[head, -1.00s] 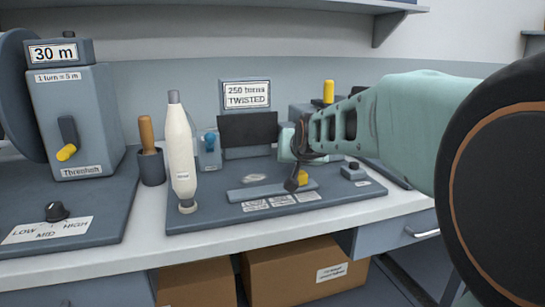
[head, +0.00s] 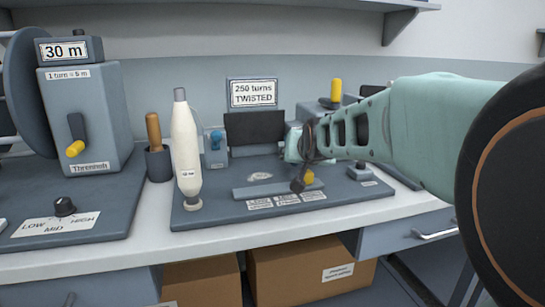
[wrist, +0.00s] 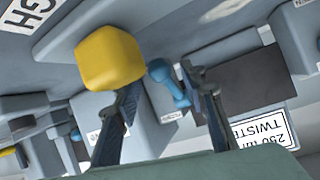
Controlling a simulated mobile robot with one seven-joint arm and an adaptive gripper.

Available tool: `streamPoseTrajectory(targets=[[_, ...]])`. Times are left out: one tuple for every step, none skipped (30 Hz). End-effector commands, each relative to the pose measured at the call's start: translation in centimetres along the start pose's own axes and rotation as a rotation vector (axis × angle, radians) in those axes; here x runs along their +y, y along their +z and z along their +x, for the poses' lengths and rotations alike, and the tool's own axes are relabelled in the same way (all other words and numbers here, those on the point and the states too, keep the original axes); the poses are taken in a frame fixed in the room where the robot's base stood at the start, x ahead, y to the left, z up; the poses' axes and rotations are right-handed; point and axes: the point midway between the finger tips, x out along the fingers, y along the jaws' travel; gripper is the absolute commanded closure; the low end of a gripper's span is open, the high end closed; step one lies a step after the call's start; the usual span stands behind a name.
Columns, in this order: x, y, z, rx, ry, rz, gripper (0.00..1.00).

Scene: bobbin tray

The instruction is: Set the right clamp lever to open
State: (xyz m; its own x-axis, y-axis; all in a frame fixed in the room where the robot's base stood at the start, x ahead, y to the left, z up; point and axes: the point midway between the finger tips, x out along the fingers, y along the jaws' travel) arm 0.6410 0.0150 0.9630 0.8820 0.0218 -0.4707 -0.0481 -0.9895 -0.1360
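My gripper (head: 300,166) reaches over the right part of the bobbin tray (head: 235,212). In the wrist view my gripper (wrist: 161,82) has its two dark fingers spread apart. A blue lever (wrist: 168,84) on a grey block shows between them, beside the dark panel; I take it as the right clamp lever. I see no clear contact, and its position label is unreadable. My arm and gripper hide this lever in the head view. A similar blue lever (head: 215,137) stands left of the dark panel (head: 255,129).
A yellow knob (head: 308,176) on a grey bar sits close to my gripper; it looms large in the wrist view (wrist: 110,58). A white bobbin (head: 186,150) stands on the tray's left. A sign (head: 254,93) reads "250 turns TWISTED". A crank box (head: 80,115) stands far left.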

Motion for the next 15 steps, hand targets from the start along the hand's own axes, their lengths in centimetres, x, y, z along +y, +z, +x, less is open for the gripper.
streamPoseTrajectory(targets=[[-0.1,0.1,0.0,-0.001,-0.001,0.0,0.62],[-0.1,0.1,0.0,-0.001,-0.001,-0.001,0.62],[-0.1,0.1,0.0,-0.002,-0.001,-0.001,0.62],[-0.1,0.1,0.0,-0.002,-0.001,-0.001,0.62],[-0.1,0.1,0.0,-0.002,-0.002,-0.001,0.62],[-0.1,0.1,0.0,-0.002,-0.002,-0.001,0.62],[-0.2,0.0,-0.1,-0.002,-0.002,-0.001,0.62],[-0.2,-0.2,-0.1,-0.001,-0.002,-0.001,0.62],[-0.2,-0.6,-0.3,0.001,-0.003,-0.001,0.62],[-0.3,-0.9,-0.5,0.002,-0.003,-0.001,0.62],[-0.4,-1.3,-0.7,0.002,-0.003,-0.001,0.62],[-0.5,-1.9,-1.0,0.003,-0.003,-0.001,0.62],[-0.5,-2.4,-1.3,0.004,-0.003,-0.001,0.62],[-0.6,-2.9,-1.5,0.003,-0.003,-0.001,0.62],[-0.7,-3.6,-1.9,0.003,-0.002,-0.001,0.62]])
